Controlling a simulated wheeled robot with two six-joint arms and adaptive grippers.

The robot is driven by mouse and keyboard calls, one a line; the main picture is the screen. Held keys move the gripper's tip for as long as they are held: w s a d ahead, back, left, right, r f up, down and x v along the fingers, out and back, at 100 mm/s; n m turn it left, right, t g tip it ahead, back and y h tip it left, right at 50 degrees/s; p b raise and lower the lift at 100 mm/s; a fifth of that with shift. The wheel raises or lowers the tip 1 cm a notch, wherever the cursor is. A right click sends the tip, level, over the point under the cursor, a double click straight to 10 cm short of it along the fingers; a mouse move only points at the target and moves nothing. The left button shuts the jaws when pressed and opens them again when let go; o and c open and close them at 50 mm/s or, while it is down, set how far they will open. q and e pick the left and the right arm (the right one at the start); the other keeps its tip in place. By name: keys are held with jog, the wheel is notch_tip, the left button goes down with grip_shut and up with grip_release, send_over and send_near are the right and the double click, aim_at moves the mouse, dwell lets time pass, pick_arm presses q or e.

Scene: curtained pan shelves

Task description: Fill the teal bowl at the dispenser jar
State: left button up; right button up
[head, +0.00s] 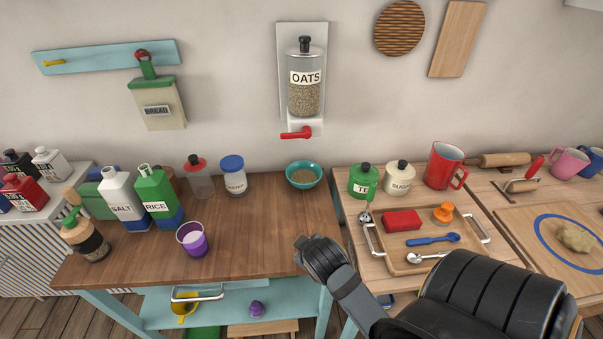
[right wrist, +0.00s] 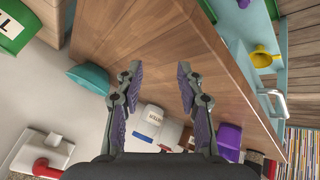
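The teal bowl (head: 305,187) stands upright on the wooden counter, below the dispenser and slightly in front of the wall, with brown grainy contents showing inside. It also shows in the right wrist view (right wrist: 88,79), at the left. The clear dispenser jar (head: 305,98), labelled OATS with a black lid, is wall-mounted and holds grain. Its red lever (head: 297,133) points left. My right gripper (head: 318,255) is over the counter's right front, apart from the bowl; in the right wrist view (right wrist: 159,70) its fingers are spread with nothing between them. My left gripper is out of view.
A purple cup (head: 193,240), a blue-lidded jar (head: 233,178), and salt and rice containers stand left on the counter. A tray (head: 400,262) with a red block and spoons lies right. Bare counter lies between the cup and my right gripper.

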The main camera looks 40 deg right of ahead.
jog(key=w+d+r+n+t+h, duration=0.3)
jog(key=w+d+r+n+t, duration=0.1)
jog(key=w+r, duration=0.45)
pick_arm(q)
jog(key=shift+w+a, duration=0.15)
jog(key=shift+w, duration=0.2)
pick_arm(e)
jog(key=n+t+h, duration=0.4)
jog(key=n, duration=0.1)
send_near(289, 137)
jog(key=shift+w+d, duration=0.3)
jog(key=shift+w, duration=0.05)
jog(key=shift+f, duration=0.1)
jog(key=b+x, duration=0.1)
jog(key=x, duration=0.8)
jog(key=shift+w+a, duration=0.1)
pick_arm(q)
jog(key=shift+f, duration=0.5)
